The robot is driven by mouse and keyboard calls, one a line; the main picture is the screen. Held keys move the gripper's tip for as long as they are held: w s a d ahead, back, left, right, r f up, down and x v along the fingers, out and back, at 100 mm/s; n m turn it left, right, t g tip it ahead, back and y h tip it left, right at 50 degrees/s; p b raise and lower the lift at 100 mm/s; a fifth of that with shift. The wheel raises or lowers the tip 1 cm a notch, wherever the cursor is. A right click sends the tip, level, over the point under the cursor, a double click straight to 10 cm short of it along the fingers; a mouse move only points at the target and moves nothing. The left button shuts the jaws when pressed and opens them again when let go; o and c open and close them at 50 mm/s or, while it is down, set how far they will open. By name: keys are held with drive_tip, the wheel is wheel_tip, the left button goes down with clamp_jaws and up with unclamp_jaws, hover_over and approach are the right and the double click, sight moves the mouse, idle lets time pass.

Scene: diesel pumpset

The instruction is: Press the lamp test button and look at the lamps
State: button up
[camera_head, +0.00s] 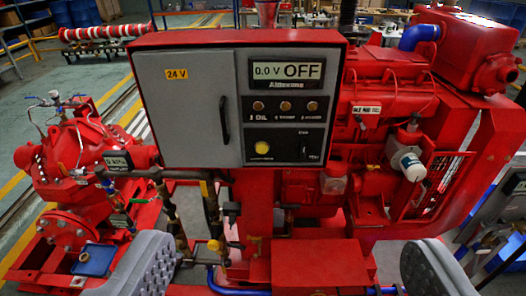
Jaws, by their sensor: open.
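The control panel (290,110) is a grey face in a red box at the upper middle. Its display (286,72) reads 0.0 V and OFF. Three small round lamps (285,106) sit in a row below it and look dull brown, unlit. A yellow round button (262,148) is at the lower left of the panel face. A small dark switch (304,150) is to its right; its lettering is too small to read surely. My gripper (281,275) shows as two grey padded fingers at the bottom left and right, wide apart and empty, below and nearer than the panel.
A grey cabinet door (190,108) with a black handle and a 24 V label adjoins the panel on the left. A red pump (75,165) stands at left, a red engine (390,120) at right. Pipes and valves (210,215) stand below the panel.

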clamp_jaws()
idle(1.7)
